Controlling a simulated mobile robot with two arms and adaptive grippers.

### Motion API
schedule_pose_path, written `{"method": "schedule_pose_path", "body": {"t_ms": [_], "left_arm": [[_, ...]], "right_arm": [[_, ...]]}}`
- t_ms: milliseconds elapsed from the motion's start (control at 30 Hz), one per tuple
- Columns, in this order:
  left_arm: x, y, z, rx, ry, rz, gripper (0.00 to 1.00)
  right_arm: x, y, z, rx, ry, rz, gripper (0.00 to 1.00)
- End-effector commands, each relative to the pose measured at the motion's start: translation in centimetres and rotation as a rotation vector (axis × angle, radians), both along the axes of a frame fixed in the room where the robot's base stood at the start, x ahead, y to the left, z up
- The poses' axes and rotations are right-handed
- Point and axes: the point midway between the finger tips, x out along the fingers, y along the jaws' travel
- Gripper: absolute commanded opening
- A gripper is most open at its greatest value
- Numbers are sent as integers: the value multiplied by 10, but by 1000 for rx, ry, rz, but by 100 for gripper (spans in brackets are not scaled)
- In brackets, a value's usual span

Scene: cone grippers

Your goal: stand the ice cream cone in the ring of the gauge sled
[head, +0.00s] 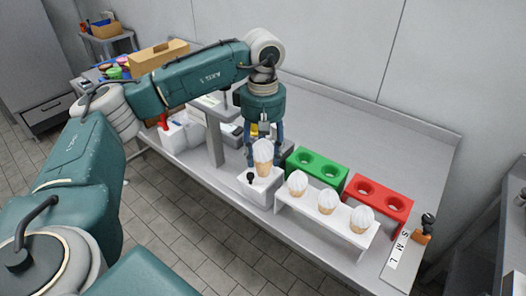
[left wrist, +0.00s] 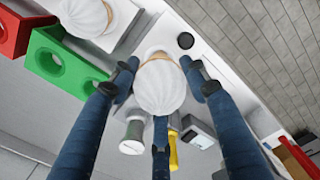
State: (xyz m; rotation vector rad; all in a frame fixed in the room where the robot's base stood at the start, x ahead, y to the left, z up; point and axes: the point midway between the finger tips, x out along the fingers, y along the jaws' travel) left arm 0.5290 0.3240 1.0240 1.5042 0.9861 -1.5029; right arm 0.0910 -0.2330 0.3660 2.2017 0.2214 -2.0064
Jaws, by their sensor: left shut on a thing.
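My left gripper (head: 262,145) is shut on an ice cream cone (head: 263,152) with a white swirl top, held upright. The left wrist view shows its swirl (left wrist: 160,86) between the fingers (left wrist: 160,72). The cone is over or at a white block with a black knob (head: 262,187); whether its tip is in the block is hidden. At the front right, a grey plate lettered S, M, L (head: 398,255) carries a small orange piece with a dark knob (head: 423,232), which looks like the gauge sled. Its ring is too small to make out. My right gripper is not in view.
A white rack (head: 344,222) beside the held cone carries three more cones. Behind it stand a green block (head: 318,168) and a red block (head: 380,201), each with two empty holes. A grey post (head: 214,140) stands left. The back right counter is clear.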

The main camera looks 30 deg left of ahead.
Motion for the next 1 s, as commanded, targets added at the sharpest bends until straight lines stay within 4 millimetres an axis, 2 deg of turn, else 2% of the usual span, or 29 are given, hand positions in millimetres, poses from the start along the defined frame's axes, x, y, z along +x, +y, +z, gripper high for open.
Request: {"method": "schedule_pose_path", "body": {"t_ms": [500, 533, 633, 1000], "left_arm": [[0, 0, -6, 0, 0, 0, 31], [0, 0, -6, 0, 0, 0, 49], [0, 0, -6, 0, 0, 0, 67], [0, 0, -1, 1, -1, 0, 67]], "right_arm": [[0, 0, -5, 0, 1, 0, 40], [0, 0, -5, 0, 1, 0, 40], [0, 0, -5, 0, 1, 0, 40], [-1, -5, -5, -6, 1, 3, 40]]}}
